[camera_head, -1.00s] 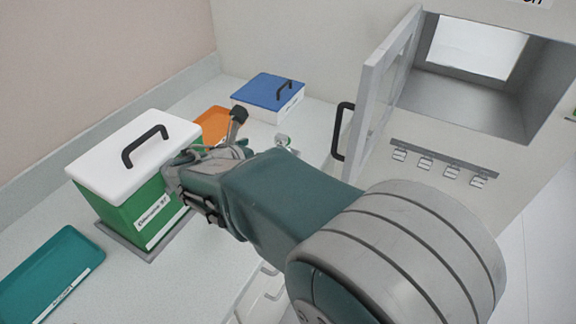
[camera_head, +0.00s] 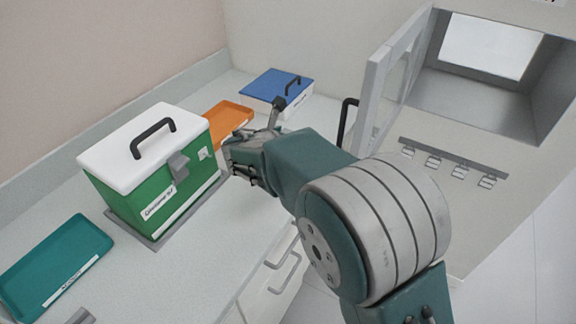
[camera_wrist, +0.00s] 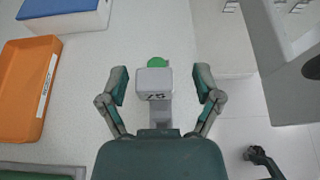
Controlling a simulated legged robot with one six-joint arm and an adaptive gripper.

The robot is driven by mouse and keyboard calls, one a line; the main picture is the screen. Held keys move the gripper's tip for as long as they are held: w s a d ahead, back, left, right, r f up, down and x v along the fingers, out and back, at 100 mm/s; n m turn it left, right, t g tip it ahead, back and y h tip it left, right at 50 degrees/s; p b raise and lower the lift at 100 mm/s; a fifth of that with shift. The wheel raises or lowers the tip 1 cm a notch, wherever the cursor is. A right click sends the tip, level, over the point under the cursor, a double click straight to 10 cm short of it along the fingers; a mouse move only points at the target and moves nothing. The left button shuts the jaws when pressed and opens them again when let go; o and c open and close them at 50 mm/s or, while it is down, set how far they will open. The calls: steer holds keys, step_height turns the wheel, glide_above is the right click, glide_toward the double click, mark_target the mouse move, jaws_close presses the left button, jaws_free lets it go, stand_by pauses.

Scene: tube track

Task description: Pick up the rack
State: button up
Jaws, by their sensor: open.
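In the wrist view a small light-grey block (camera_wrist: 154,82) marked "75", with a round green part (camera_wrist: 157,62) at its far end, stands on the counter. It may be the rack; no other thing there looks clearly like one. My gripper (camera_wrist: 161,84) is open, one finger to the left of the block and one to the right, with visible gaps on both sides. I cannot tell the height of the fingers against it. In the head view my gripper (camera_head: 256,138) is over the counter, right of the green box, and the grey block is hidden behind it.
A green box (camera_head: 150,195) with a white handled lid stands left. An orange tray (camera_head: 228,119), a blue-lidded box (camera_head: 275,90) and a teal tray (camera_head: 55,265) lie on the counter (camera_head: 225,235). The open cabinet door (camera_head: 385,85) stands at the right.

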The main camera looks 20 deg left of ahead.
steer(key=shift+a+f, duration=0.1)
steer(key=shift+a, duration=0.15)
steer(key=c, duration=0.9)
steer(key=shift+a, duration=0.15)
jaws_close()
